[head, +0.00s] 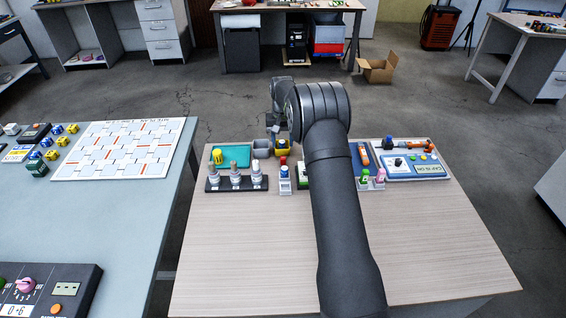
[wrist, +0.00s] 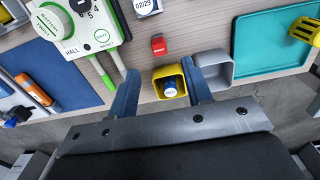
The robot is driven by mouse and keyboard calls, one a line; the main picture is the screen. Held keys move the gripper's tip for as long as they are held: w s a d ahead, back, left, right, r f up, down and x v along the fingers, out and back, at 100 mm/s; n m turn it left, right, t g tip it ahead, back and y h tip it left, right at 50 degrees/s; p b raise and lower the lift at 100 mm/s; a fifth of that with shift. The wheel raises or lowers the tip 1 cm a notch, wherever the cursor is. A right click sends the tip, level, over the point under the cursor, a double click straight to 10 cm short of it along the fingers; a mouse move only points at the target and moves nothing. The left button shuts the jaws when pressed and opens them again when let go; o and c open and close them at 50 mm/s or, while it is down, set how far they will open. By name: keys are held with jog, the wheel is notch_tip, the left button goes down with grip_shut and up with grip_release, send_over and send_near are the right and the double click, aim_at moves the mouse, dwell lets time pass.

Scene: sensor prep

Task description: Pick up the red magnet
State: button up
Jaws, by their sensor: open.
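The red magnet (wrist: 158,46) is a small red block with a pale label, lying on the wooden table beside the yellow cup in the wrist view. In the head view it shows as a small red spot (head: 283,160) in front of the yellow cup. My gripper (wrist: 159,67) is open, with two blue fingers spread apart and nothing held. In the wrist picture the magnet lies just beyond the fingertips, between their lines. In the head view my arm hides most of the gripper.
A yellow cup (wrist: 160,74) holding a blue-and-white item appears between the fingers. A grey cup (wrist: 227,59) sits beside it, then a teal tray (wrist: 262,60). A white-and-green tester (wrist: 75,40) stands left. A black bottle rack (head: 235,184) is nearby. The table front (head: 240,260) is clear.

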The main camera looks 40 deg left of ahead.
aim_at(283, 158)
jog(key=f, duration=0.9)
jog(key=shift+w+f, duration=0.2)
jog(key=shift+f, duration=0.1)
grip_shut()
